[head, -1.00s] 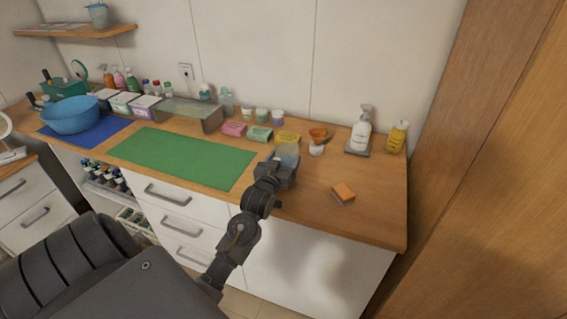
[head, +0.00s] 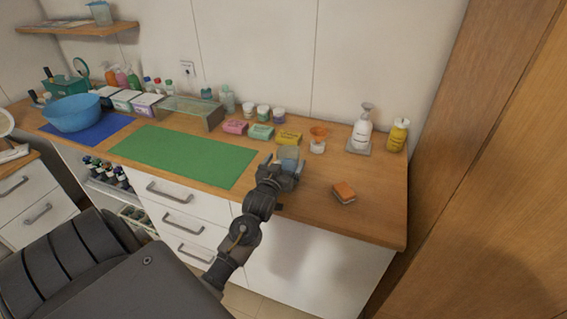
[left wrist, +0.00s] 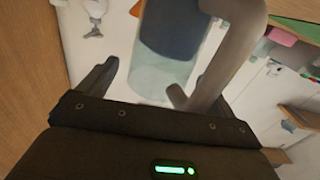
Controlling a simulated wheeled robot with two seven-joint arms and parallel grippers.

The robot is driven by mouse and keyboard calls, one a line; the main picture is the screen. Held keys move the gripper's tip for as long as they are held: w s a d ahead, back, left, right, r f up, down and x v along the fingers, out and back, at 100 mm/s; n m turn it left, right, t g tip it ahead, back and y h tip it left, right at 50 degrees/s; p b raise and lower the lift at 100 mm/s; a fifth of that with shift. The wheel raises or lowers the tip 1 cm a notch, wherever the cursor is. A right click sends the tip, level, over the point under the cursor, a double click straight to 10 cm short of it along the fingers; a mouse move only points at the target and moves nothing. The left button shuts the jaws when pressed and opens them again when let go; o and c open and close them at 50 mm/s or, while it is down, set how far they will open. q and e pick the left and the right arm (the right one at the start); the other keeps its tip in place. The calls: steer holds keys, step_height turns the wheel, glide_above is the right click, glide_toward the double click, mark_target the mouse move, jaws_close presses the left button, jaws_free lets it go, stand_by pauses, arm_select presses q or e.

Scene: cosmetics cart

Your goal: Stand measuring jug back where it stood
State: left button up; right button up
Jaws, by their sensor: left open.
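The measuring jug (head: 289,153) is a see-through, bluish vessel at the front middle of the wooden counter, right of the green mat. My left gripper (head: 287,166) is at its near side and hides its lower part. In the left wrist view the jug (left wrist: 162,80) shows large and close, clear below and dark blue above, in front of the open left fingers (left wrist: 145,85). A thick grey-brown bar, perhaps its handle, runs along its right side. Whether the jug's base touches the counter is hidden. My right gripper is not in view.
A green mat (head: 180,157) lies to the left. Pink (head: 235,127), green (head: 261,131) and yellow (head: 288,138) boxes stand behind the jug, a white jar (head: 317,147) to the right. An orange sponge (head: 344,192) lies at front right; counter around it is bare.

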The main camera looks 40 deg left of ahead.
arm_select(q)
steer(key=shift+s+r, duration=0.1)
steer(key=b+v, duration=0.2)
steer(key=v, duration=1)
steer(key=shift+b, duration=0.35)
